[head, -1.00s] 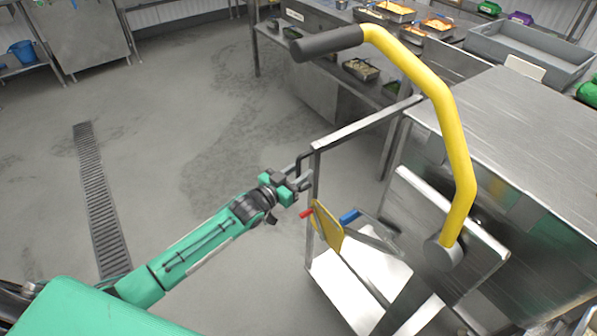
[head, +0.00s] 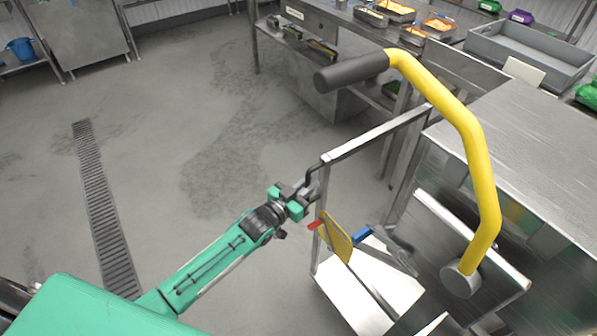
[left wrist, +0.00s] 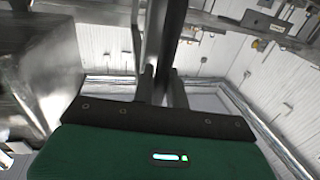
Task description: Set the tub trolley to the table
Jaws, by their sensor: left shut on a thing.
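My left gripper (head: 308,192) is shut at the frame's near-left upright. In the left wrist view, a metal post (left wrist: 163,45) runs up between the two fingers. A steel-topped table (head: 520,130) stands right beside the trolley; the exact gap between them is hard to tell. No tub is clearly visible on the trolley. My right gripper is out of view.
A steel counter (head: 335,30) with food trays stands behind. A grey bin (head: 525,52) is at the far right. The floor (head: 190,110) to the left is open, with a drain grate (head: 100,205).

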